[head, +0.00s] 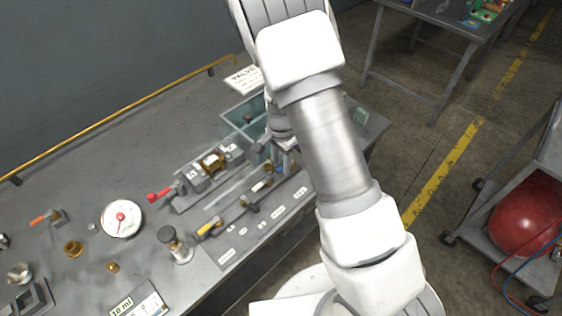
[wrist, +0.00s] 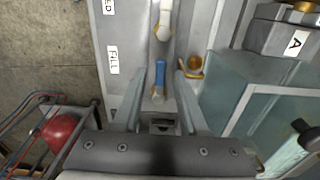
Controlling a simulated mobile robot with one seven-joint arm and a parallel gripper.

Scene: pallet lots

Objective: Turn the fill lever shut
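The fill lever (wrist: 159,74) has a blue handle and lies along the grey valve panel (wrist: 128,25) beside the label "FILL" (wrist: 112,60). My gripper (wrist: 160,92) is open, with one finger on each side of the blue lever's near end. No contact shows, and I cannot tell how far down the fingers reach. A white-handled lever (wrist: 164,22) is in line beyond it. In the head view my gripper (head: 284,146) is over the panel's far right end, and my arm hides most of the fill lever there.
A yellow-handled lever (head: 210,228) is at the panel's left end. A teal glass-walled tank (wrist: 225,85) stands close to the right finger. A block marked "A" (wrist: 290,40), a brass fitting (wrist: 193,66) and a red-handled valve (head: 160,194) are nearby. A cart with a red ball (head: 525,215) stands right.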

